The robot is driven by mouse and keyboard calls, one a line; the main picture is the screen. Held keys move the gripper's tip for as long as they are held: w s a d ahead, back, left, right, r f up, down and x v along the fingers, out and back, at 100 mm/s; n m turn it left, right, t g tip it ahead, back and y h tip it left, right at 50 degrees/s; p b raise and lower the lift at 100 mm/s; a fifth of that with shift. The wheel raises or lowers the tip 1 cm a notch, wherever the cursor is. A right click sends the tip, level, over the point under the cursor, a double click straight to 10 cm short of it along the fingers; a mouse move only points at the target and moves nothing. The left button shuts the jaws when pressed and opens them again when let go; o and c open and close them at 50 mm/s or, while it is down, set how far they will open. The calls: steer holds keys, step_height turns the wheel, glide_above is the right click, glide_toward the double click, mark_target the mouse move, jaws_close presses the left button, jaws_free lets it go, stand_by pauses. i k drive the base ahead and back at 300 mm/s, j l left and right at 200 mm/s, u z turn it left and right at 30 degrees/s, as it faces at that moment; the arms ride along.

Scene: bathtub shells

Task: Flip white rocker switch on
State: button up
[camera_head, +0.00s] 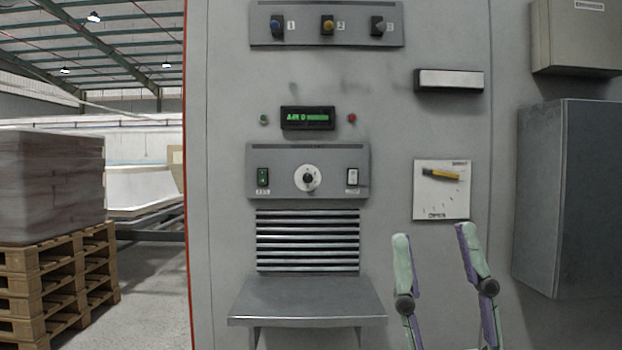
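The white rocker switch (352,177) sits at the right end of a grey control plate (335,190) on the cabinet front. Its tilt is too small to read. A green rocker switch (263,178) is at the left end of the same plate, with a white round dial (307,178) between them. My gripper (435,238) shows at the lower right, with two pale green and purple fingers pointing up. The fingers are apart with nothing between them. It is below and to the right of the white switch, not touching it in the picture.
A grey shelf (307,300) juts out below the slatted vent (307,240). A yellow-handled lever on a white plate (441,205) is above my gripper. A grey box (570,200) protrudes at the right. Wooden pallets (60,285) stand at the left.

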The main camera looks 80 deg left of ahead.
mark_target(352, 173)
steer(key=k+l+u, duration=0.1)
steer(key=u, duration=2.05)
steer(key=i+l+u, duration=0.15)
steer(key=i+u, duration=0.25)
steer(key=i, duration=0.6)
